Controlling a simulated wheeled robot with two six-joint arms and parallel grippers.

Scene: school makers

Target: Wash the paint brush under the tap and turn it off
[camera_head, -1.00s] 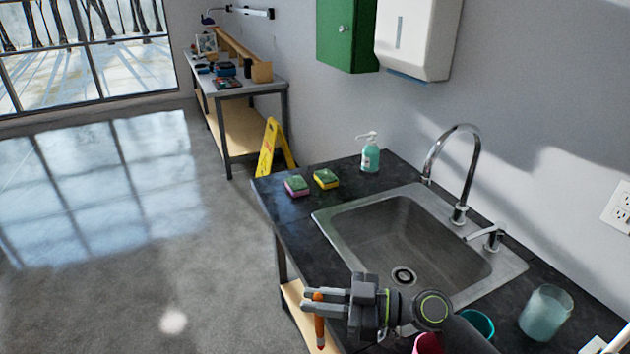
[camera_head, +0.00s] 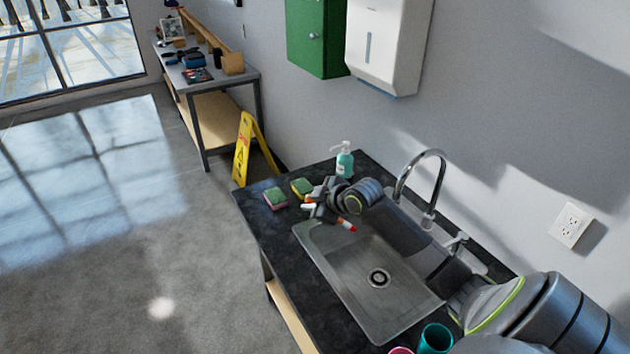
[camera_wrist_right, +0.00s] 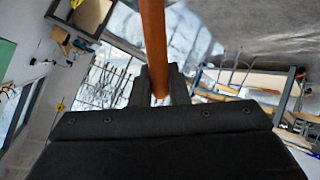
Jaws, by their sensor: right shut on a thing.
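The paint brush (camera_head: 347,224) has an orange handle and lies across the fingers of my right gripper (camera_head: 314,205). This gripper is shut on it, above the far left end of the steel sink (camera_head: 345,270). In the right wrist view the brush's orange handle (camera_wrist_right: 153,45) stands between the fingers (camera_wrist_right: 155,85). The curved chrome tap (camera_head: 437,190) stands behind the sink, to the right of the brush. I see no water stream at the spout. My left gripper is out of view.
A pink-green sponge (camera_head: 275,199) and a yellow-green sponge (camera_head: 301,186) lie just left of my gripper. A soap bottle (camera_head: 345,163) stands behind it. A teal cup (camera_head: 435,339) and a pink cup (camera_head: 401,350) stand near the front. A yellow floor sign (camera_head: 242,150) stands beyond the counter.

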